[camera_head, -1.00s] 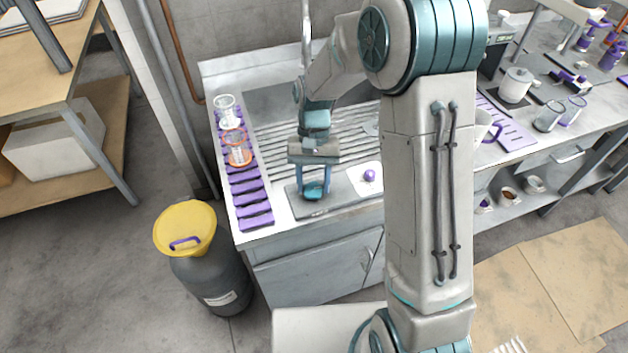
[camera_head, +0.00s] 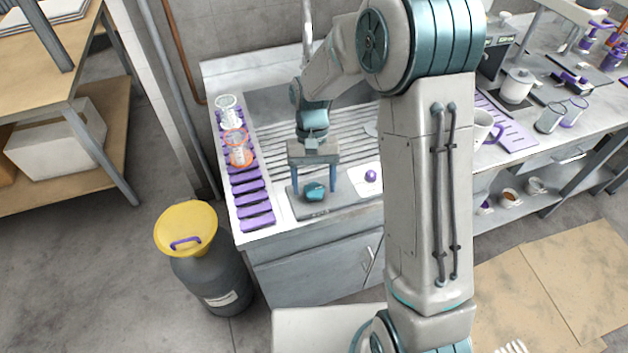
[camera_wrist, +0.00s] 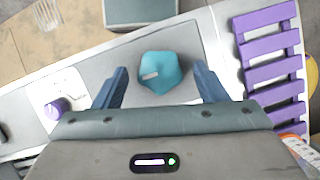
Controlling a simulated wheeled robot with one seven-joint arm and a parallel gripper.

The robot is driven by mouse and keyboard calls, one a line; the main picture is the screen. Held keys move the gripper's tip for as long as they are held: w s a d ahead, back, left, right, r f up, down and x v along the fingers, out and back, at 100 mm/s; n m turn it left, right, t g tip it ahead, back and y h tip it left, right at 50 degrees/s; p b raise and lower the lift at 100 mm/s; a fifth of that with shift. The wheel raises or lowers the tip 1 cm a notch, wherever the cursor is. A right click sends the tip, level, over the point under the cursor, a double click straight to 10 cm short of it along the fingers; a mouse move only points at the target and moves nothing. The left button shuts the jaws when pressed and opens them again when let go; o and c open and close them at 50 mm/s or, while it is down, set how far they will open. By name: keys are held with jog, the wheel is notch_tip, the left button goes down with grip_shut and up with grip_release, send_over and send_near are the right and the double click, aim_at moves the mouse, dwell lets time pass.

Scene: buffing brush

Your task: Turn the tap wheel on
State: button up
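A tall metal tap pipe (camera_head: 307,35) rises behind the ribbed sink; my arm hides part of that area. I cannot make out a wheel on it. A small purple knob (camera_head: 370,176) stands on a white square plate right of my gripper; it also shows in the wrist view (camera_wrist: 57,108). My gripper (camera_head: 315,184) points down with its fingers wide apart. A teal lump (camera_head: 315,193) lies on a dark grey mat (camera_head: 341,203) between and below the fingers. In the wrist view, the teal lump (camera_wrist: 165,73) is clear of both fingers of my gripper (camera_wrist: 159,76).
A purple slatted rack (camera_head: 250,198) with glass beakers (camera_head: 238,147) runs along the counter's left edge. A grey bin with a yellow lid (camera_head: 187,228) stands on the floor at left. Mugs and jars crowd the right counter.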

jog(key=b+v, duration=0.1)
jog(key=v, duration=1.2)
jog(key=shift+w+r, duration=0.15)
jog(key=shift+r, duration=0.2)
jog(key=s+d+r+t, duration=0.1)
jog(key=s+d+t, duration=0.3)
jog(key=s, duration=0.5)
jog(key=s+d+t, duration=0.3)
jog(key=s+d, duration=0.5)
jog(key=s, duration=0.2)
jog(key=shift+s+d+r+t, duration=0.25)
jog(key=shift+s+r+t, duration=0.1)
jog(key=shift+r+t, duration=0.05)
